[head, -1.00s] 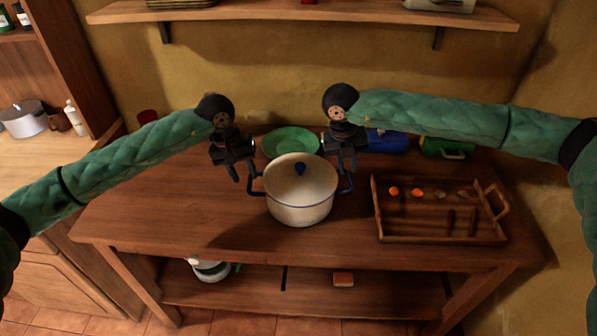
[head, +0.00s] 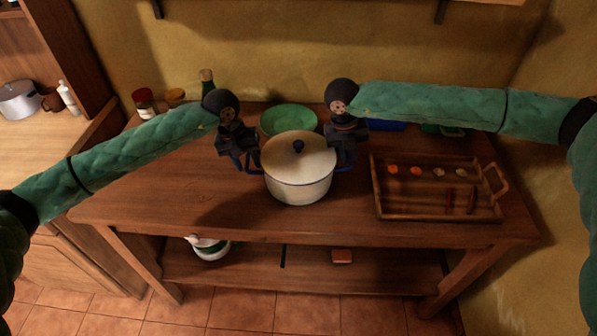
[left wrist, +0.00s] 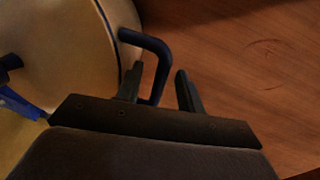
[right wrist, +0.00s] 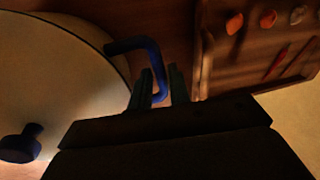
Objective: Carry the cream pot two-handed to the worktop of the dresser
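The cream pot (head: 299,187) stands lidded and upright on the wooden table (head: 152,207), with a dark lid knob and a blue handle on each side. In the left wrist view my left gripper (left wrist: 160,85) is open, its fingers apart on either side of the pot's handle (left wrist: 150,45).
A green bowl (head: 288,118) stands right behind the pot. A wooden tray (head: 420,214) with small items lies to the right. Jars (head: 144,102) stand at the back left. On the dresser worktop are a grey pot (head: 19,101) and a white bottle (head: 67,98).

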